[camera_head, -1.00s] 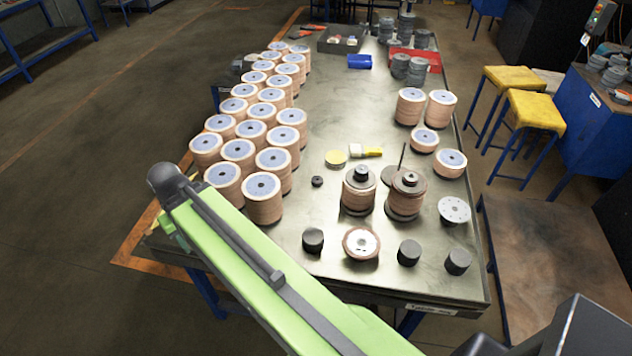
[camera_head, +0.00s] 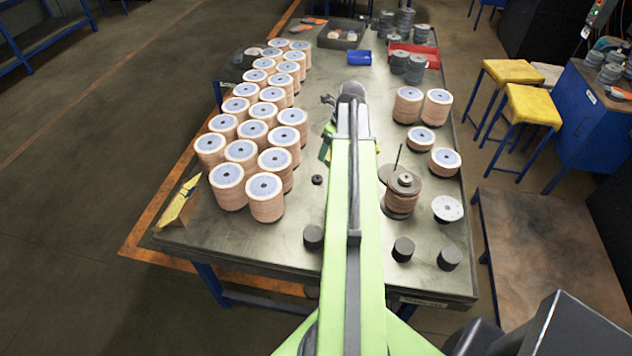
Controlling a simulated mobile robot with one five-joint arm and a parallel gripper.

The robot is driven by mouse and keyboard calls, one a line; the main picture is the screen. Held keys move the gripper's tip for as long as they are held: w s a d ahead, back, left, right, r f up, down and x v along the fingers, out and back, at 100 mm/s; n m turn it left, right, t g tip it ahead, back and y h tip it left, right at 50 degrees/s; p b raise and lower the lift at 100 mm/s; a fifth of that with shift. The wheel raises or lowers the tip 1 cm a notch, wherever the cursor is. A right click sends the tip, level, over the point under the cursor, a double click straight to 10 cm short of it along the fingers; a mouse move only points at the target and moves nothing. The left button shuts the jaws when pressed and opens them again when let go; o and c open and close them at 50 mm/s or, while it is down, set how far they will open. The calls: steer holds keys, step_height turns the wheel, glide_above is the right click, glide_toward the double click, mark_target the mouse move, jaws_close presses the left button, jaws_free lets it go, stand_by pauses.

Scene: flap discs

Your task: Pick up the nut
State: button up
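A small dark ring-like piece (camera_head: 317,180), which looks like the nut, lies flat on the bare metal table top, right of the tall flap disc stacks and left of my arm. It is too small to make out its shape fully. My green arm reaches up the middle of the picture over the table. Its far end bends down beyond the small piece, and part of the green lower link shows left of the arm. My gripper is hidden behind the arm, so its opening and distance to the nut cannot be seen.
Rows of flap disc stacks (camera_head: 264,195) fill the table's left side. A disc stack on a spindle (camera_head: 402,195) stands right of my arm. Black cylinders (camera_head: 313,236) stand near the front edge. A blue tray (camera_head: 359,58) and red tray (camera_head: 412,54) lie at the back.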

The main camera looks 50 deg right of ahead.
steer(key=b, duration=1.2)
glide_above(318, 176)
steer(key=s, duration=0.2)
steer(key=f, duration=1.2)
steer(key=shift+a, duration=0.35)
steer(key=b+x, duration=0.5)
steer(key=shift+s+f, duration=0.15)
steer(key=shift+f, duration=0.05)
steer(key=shift+r, duration=0.2)
jaws_close()
